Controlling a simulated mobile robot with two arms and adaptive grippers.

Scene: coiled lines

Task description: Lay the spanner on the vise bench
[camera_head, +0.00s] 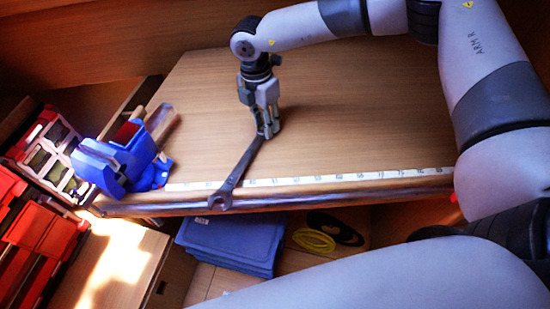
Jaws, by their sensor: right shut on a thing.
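The spanner (240,172) is a long grey tool slanting over the front part of the wooden vise bench (350,110). My right gripper (268,131) points down and is shut on the spanner's far end. I cannot tell whether the spanner touches the bench top. The blue vise (125,160) stands at the bench's front left corner, left of the spanner. My left gripper is not in view.
A white measuring strip (330,177) runs along the bench's front edge. Below lie blue folded stacks (232,240), a yellow coil (314,240) and a dark coil (343,230). Red and white bins (45,150) stand at the left. The bench's middle and right are clear.

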